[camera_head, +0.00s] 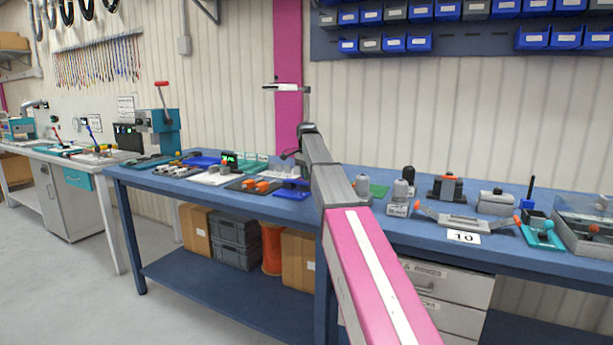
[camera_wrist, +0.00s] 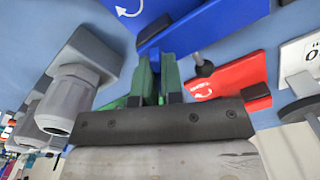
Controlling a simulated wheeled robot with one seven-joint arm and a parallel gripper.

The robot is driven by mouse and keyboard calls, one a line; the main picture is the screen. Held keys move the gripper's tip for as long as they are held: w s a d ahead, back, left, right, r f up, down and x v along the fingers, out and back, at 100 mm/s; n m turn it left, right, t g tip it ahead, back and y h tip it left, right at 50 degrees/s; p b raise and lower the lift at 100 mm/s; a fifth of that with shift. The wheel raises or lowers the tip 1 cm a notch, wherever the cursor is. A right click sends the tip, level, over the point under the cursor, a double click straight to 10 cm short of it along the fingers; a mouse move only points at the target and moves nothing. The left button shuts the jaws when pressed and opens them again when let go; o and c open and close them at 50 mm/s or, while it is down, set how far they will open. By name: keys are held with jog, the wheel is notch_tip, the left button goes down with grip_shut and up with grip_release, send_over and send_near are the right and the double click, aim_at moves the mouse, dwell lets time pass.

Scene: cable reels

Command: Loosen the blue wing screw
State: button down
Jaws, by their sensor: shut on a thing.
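In the wrist view, my gripper (camera_wrist: 156,66) points at a blue fixture (camera_wrist: 205,22) on the blue bench. Its green fingers are close together and shut at the fixture's near edge. The blue wing screw is mostly hidden by the fingers, so its turn angle cannot be told. A white curved arrow (camera_wrist: 128,9) is printed on the blue plate beyond the fingers. In the head view, a blue plate (camera_head: 292,189) lies on the bench just left of my arm. My fingers are not clear there.
In the wrist view, a red fixture (camera_wrist: 228,84) with a white arrow and a dark round knob (camera_wrist: 204,69) sit close to the right. Grey cable glands (camera_wrist: 70,98) stand close at left. The blue bench (camera_head: 225,208) holds several other fixtures on both sides.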

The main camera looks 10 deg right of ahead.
jog(key=n, duration=2.3)
dwell(0.5)
jog(key=c, duration=1.2)
grip_release()
jog(key=shift+c, duration=0.2)
jog(key=shift+r, duration=0.1)
notch_tip(320, 180, up, 11)
jog(key=shift+f, duration=0.2)
